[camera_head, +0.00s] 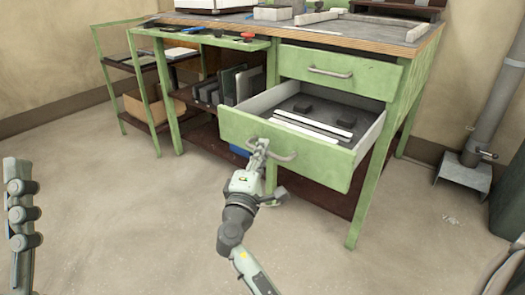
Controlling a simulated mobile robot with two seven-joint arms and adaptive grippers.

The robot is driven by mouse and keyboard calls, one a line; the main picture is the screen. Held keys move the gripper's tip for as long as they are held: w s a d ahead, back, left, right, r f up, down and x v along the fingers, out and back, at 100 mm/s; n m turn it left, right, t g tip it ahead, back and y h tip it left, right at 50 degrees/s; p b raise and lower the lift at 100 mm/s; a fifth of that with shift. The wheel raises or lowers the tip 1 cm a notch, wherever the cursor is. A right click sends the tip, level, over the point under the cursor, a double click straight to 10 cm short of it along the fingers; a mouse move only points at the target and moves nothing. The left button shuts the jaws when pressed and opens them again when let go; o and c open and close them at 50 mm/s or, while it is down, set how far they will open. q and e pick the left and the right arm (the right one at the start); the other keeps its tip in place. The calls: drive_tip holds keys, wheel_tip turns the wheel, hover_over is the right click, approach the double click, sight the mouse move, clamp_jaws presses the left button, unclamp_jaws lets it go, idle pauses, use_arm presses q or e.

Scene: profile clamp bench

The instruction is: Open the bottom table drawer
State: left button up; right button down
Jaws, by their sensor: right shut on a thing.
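The bottom table drawer (235,130) is green and stands pulled out from the green workbench. Inside it are white strips (312,124) and small dark blocks. My right gripper (260,148) is at the drawer's curved metal handle (288,157), shut on its left part. The fingers hide part of the handle. The top drawer (350,80) above is shut and has its own handle (330,72). An arm part shows at the left edge of the view, but my left gripper cannot be made out.
The bench top (350,37) carries several items. Open shelves with upright panels stand left of the drawer, and a cardboard box (150,105) sits on the side rack. A grey pipe with a metal foot (464,174) stands at the right. The floor in front is clear.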

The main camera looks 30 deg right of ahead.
drive_tip(key=c, duration=1.6)
unclamp_jaws()
